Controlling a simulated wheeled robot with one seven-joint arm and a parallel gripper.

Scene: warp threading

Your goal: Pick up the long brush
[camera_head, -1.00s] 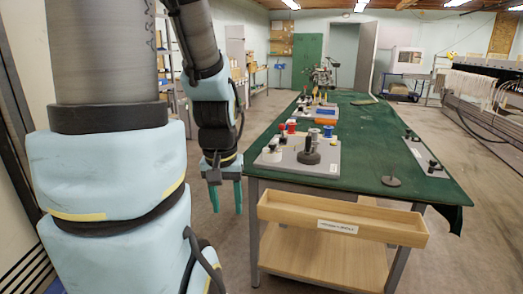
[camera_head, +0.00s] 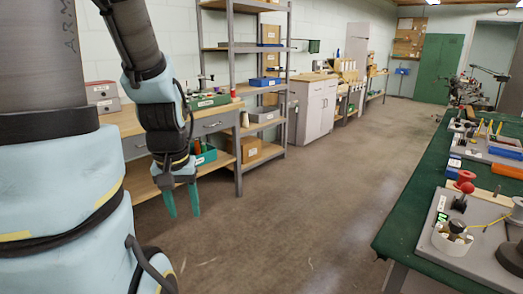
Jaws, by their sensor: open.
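I cannot make out a long brush for certain in the head view. My gripper (camera_head: 182,202) hangs at the left with its two teal fingers pointing down, apart and empty. It is over the floor in front of the wooden workbench (camera_head: 128,122), well away from the green-covered table (camera_head: 407,213) at the right. Thin yellow-handled tools (camera_head: 490,128) lie on that table, too small to identify.
A grey board (camera_head: 455,245) with a white cup, red-topped pieces and a dark round weight (camera_head: 512,258) lies on the table's near end. A metal shelf (camera_head: 236,75) and white cabinet (camera_head: 315,105) line the left wall. Open floor (camera_head: 300,200) lies between.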

